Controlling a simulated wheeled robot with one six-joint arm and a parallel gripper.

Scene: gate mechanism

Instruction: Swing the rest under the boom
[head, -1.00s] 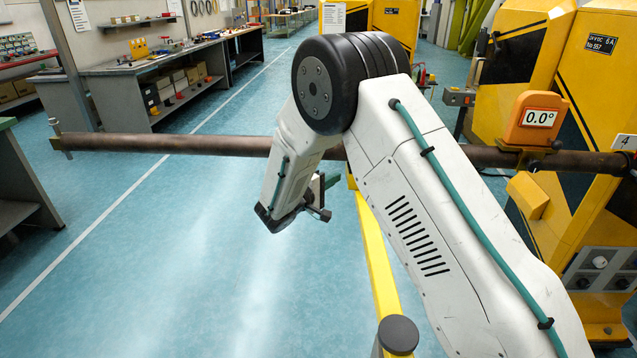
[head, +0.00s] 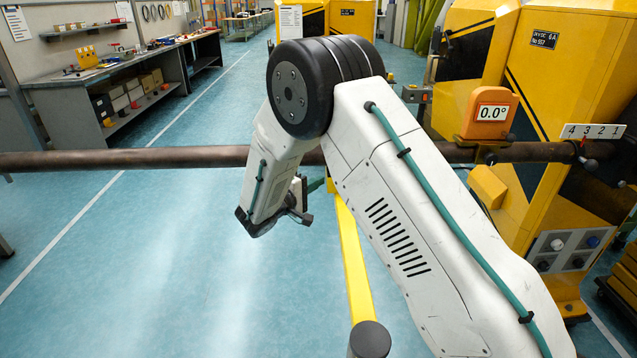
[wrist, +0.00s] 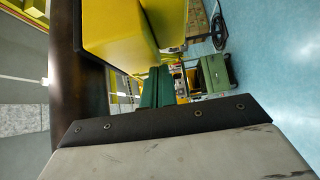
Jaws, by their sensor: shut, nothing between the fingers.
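The boom (head: 120,160) is a long brown pipe lying level across the head view. It passes behind my arm and fills a dark strip at the left of the wrist view (wrist: 82,75). A yellow bar (head: 352,255), apparently the rest, runs from near the boom to a dark round-capped post (head: 370,340). Its far end is partly hidden by my arm. My gripper (head: 317,185) is just left of that end, with its green fingers mostly hidden. In the wrist view the green fingers (wrist: 157,87) are together, beside a yellow block (wrist: 122,38); contact cannot be told.
A numbered plate (head: 593,131) and yellow cabinets (head: 575,70) stand at the right. A workbench (head: 110,95) is at the back left. The blue floor at left is open.

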